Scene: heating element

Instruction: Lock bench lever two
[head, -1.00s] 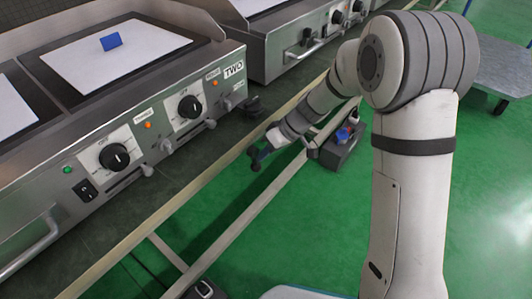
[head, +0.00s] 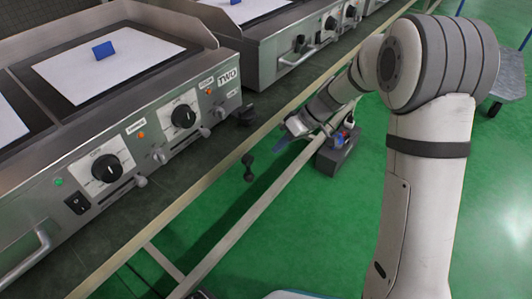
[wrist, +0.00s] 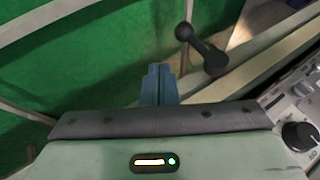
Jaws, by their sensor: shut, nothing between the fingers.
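The bench lever (head: 248,166) is a dark handle with rounded ends, hanging beside the pale bench rail below the griddle labelled TWO (head: 228,76). It also shows in the wrist view, where the dark lever (wrist: 203,48) stands to the upper right of my fingers. My gripper (head: 282,147) is to the right of the lever, with a gap between them. Its blue-grey fingers (wrist: 160,84) are together and empty in the wrist view. The lever's mounting is not clear, and I cannot tell whether it is locked.
The griddle's front has black dials (head: 184,117). A dark round knob (head: 245,114) sits at the bench edge. A grey box (head: 337,154) with coloured items stands on the green floor beyond my gripper. A cart (head: 506,76) is at the far right. Open floor lies below the rail.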

